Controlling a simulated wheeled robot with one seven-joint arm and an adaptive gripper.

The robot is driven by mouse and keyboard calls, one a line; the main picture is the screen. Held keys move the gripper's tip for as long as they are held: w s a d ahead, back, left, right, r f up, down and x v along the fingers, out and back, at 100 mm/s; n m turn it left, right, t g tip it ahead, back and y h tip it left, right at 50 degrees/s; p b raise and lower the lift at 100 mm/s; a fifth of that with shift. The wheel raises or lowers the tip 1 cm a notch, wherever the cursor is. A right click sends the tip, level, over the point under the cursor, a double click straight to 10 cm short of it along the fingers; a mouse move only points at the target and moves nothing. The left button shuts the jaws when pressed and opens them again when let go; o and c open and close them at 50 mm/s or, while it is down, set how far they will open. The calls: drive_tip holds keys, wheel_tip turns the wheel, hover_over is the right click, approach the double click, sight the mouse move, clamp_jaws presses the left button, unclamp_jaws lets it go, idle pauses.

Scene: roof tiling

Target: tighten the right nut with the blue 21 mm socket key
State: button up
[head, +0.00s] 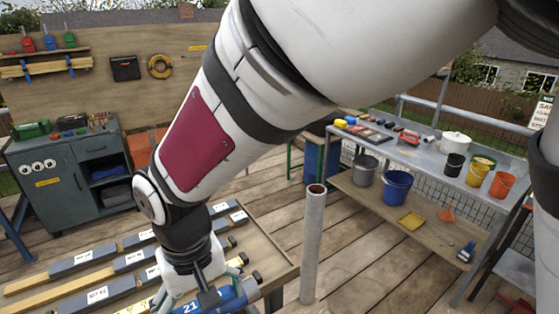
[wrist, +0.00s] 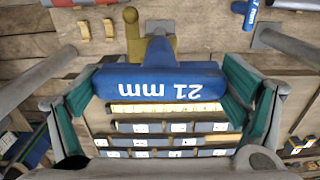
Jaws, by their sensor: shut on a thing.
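The blue 21 mm socket key (wrist: 160,82) lies across the wrist view, its "21 mm" marking upside down there. Its blue stem runs away from the camera. My gripper (wrist: 160,95) is shut on it, with a green pad at each end of the blue bar. In the head view the blue key (head: 232,298) shows low in the picture, under my gripper (head: 205,284), above the front of the bench. My arm covers much of that view. I cannot make out the right nut in either view.
A bench (head: 262,250) below carries labelled grey and wooden bars. A grey upright pipe (head: 313,245) stands just right of it. A metal table (head: 430,155) with buckets is at the right, a grey cabinet (head: 70,180) at the left.

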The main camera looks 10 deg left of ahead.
drive_tip(key=shift+m+p, duration=1.45)
drive_tip(key=shift+m, duration=0.15)
drive_tip(key=shift+n, duration=0.3)
drive_tip(key=shift+r, duration=0.4)
drive_tip(key=shift+a+r, duration=0.1)
drive_tip(key=shift+r, duration=0.15)
drive_tip(key=shift+c, duration=1.4)
drive_tip(key=shift+w+r+p, duration=0.1)
drive_tip(key=shift+r+p, duration=0.35)
drive_tip(key=shift+r, duration=0.45)
drive_tip(key=shift+r+p, duration=0.75)
drive_tip(key=shift+r, duration=0.7)
